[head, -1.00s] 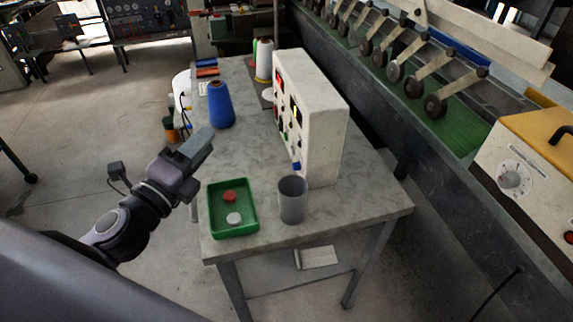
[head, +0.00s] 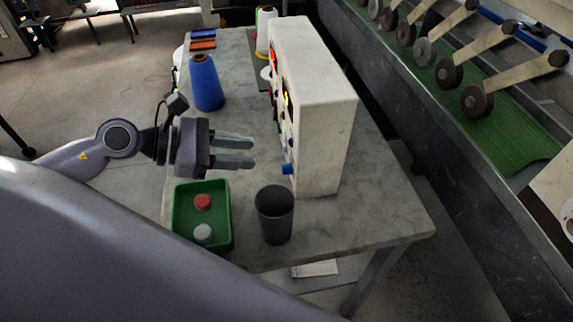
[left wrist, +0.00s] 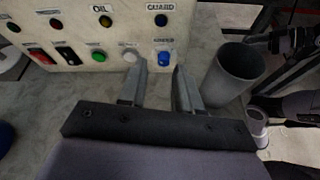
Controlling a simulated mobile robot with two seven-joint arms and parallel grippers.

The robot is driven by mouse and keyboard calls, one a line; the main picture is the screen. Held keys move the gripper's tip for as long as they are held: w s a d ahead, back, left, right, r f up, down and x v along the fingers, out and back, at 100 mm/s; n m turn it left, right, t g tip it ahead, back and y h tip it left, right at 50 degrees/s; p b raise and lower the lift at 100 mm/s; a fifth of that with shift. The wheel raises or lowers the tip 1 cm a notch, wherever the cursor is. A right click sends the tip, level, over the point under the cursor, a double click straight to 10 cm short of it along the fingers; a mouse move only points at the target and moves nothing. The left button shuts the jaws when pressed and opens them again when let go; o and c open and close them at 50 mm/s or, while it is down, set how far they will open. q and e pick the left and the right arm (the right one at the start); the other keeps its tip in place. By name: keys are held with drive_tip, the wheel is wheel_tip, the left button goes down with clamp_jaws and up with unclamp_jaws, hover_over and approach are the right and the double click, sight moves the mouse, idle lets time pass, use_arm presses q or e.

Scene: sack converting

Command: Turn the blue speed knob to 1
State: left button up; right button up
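The blue speed knob (head: 288,169) sits low on the near end of the white control box's (head: 325,110) front panel. In the left wrist view the blue knob (left wrist: 163,58) shows just beyond and between my fingertips, under a small label too blurred to read surely. Its pointer setting cannot be read. My left gripper (head: 253,151) is open and empty, its two fingers pointing at the panel, with a small gap to the knob. It also shows in the left wrist view (left wrist: 160,75). My right gripper cannot be made out in either view.
A grey cup (head: 275,214) stands close to the knob, on the near side. A green tray (head: 231,215) with a red and a white piece lies below the gripper. A blue thread cone (head: 207,83) stands farther back. Other buttons and switches (left wrist: 98,52) line the panel.

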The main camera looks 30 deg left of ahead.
sight(287, 169)
use_arm(q)
drive_tip(key=shift+s+f+b, duration=0.25)
drive_tip(key=shift+f+b, duration=0.15)
drive_tip(key=shift+f, duration=0.25)
drive_tip(key=shift+s+f+b, duration=0.2)
drive_tip(key=shift+f+b, duration=0.15)
drive_tip(key=shift+f, duration=0.25)
drive_tip(key=shift+w+f, duration=0.1)
drive_tip(key=shift+f, duration=0.05)
drive_tip(key=shift+w+d, duration=0.1)
drive_tip(key=shift+d, duration=0.15)
drive_tip(key=shift+w+d+f, duration=0.2)
drive_tip(key=shift+w+d, duration=0.3)
drive_tip(key=p+x, duration=0.1)
drive_tip(key=x, duration=0.2)
drive_tip(key=shift+w+d+f, duration=0.15)
drive_tip(key=shift+w+d, duration=0.05)
drive_tip(key=shift+d, duration=0.05)
drive_tip(key=shift+w+d+f, duration=0.35)
drive_tip(key=shift+w+d, duration=0.05)
drive_tip(key=shift+d, duration=0.15)
use_arm(e)
drive_tip(key=s+f, duration=0.2)
drive_tip(key=shift+s+f, duration=0.1)
drive_tip(key=shift+f, duration=0.3)
use_arm(q)
clamp_jaws()
use_arm(e)
drive_tip(key=shift+d, duration=0.1)
